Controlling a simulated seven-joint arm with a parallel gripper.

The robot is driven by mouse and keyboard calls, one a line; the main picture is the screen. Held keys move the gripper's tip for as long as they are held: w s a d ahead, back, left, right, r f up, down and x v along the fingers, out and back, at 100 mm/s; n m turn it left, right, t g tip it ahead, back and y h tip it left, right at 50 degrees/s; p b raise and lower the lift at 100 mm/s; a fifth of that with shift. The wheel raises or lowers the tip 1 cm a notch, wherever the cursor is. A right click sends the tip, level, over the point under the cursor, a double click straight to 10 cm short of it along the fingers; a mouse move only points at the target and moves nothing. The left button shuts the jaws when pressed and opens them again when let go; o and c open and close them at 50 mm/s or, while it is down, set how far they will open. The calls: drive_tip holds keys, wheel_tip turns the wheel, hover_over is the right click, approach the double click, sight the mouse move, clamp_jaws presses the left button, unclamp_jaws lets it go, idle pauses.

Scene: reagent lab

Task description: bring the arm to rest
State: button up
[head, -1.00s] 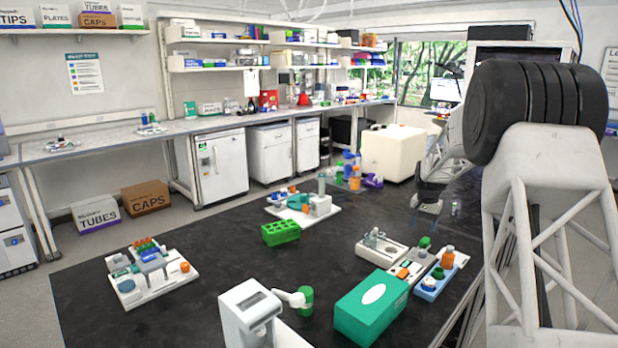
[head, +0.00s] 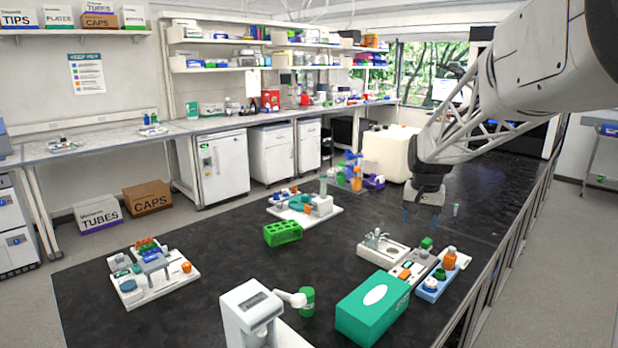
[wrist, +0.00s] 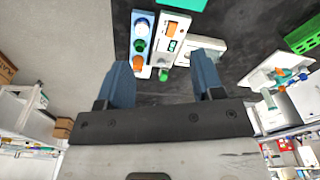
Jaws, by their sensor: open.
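My gripper (head: 422,212) hangs over the right part of the black bench (head: 235,280), behind the small sink-like white unit and the blue tray, with its fingers pointing down. In the wrist view my gripper (wrist: 165,80) shows two blue fingers spread wide apart with nothing between them. The arm reaches in from the upper right of the head view.
Near my gripper are a white unit with a tap (head: 383,247), a blue tray (head: 436,286) with bottles, and a teal tissue box (head: 372,308). A green rack (head: 282,233) stands mid-bench. A white cube-shaped container (head: 392,150) is behind.

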drive_tip(key=s+a+r+n, duration=0.1)
drive_tip(key=s+a+r, duration=0.15)
drive_tip(key=s, duration=0.75)
drive_tip(key=s+a+r+n, duration=0.1)
drive_tip(key=s+a, duration=0.3)
drive_tip(key=s, duration=0.5)
drive_tip(key=s+a+f+n, duration=0.1)
drive_tip(key=s+f, duration=0.1)
drive_tip(key=s, duration=0.8)
drive_tip(key=s+a+f+n+t, duration=0.1)
drive_tip(key=s+a+f, duration=0.1)
drive_tip(key=s, duration=0.9)
drive_tip(key=shift+s+a+f, duration=0.15)
drive_tip(key=shift+a+f, duration=0.1)
drive_tip(key=shift+f, duration=0.5)
drive_tip(key=shift+r, duration=0.15)
idle(0.4)
